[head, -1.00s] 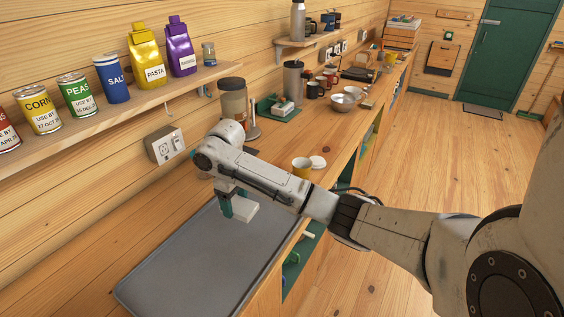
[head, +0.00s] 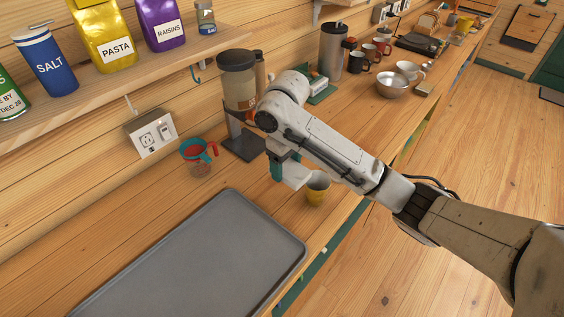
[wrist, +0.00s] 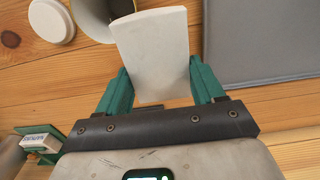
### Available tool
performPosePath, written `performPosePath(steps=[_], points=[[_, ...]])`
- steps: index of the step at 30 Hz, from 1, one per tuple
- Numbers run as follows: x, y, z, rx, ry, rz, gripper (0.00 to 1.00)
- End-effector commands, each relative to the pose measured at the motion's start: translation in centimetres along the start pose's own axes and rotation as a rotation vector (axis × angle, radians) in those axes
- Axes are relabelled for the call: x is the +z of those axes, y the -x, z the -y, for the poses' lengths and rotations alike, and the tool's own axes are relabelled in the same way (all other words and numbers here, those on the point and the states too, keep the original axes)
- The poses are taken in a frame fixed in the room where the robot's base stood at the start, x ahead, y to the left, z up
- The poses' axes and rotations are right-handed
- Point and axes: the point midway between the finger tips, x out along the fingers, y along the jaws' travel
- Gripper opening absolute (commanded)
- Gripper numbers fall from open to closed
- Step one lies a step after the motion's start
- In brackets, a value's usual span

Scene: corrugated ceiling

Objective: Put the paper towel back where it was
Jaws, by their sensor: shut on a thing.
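The paper towel (head: 293,178) is a pale, flat, folded block. My gripper (wrist: 160,85), with teal fingers, is shut on it, one finger at each side. The wrist view shows its broad face (wrist: 155,50) reaching out past the fingertips. In the head view my gripper (head: 280,168) is over the wooden counter, just left of a yellow cup (head: 318,190) and beyond the far end of the grey tray (head: 200,260). My wrist hides part of the counter behind it. I cannot tell the exact gap between towel and counter.
A dark-based canister machine (head: 238,80) stands behind my gripper. A measuring cup (head: 198,160) is at its left. A white lid (wrist: 50,20) lies near the cup. The tray's surface is clear.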

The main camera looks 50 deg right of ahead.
Motion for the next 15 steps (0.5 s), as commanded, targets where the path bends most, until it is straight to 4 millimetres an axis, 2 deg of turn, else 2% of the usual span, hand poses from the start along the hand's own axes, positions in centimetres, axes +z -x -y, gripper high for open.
performPosePath(steps=[3, 11, 15], points=[[-1.4, -0.7, -0.6, -0.003, 0.000, -0.001, 0.35], [-3.5, -1.9, -1.9, -0.002, 0.000, -0.001, 0.35], [-5.0, -3.4, -3.1, 0.003, 0.000, -0.001, 0.35]])
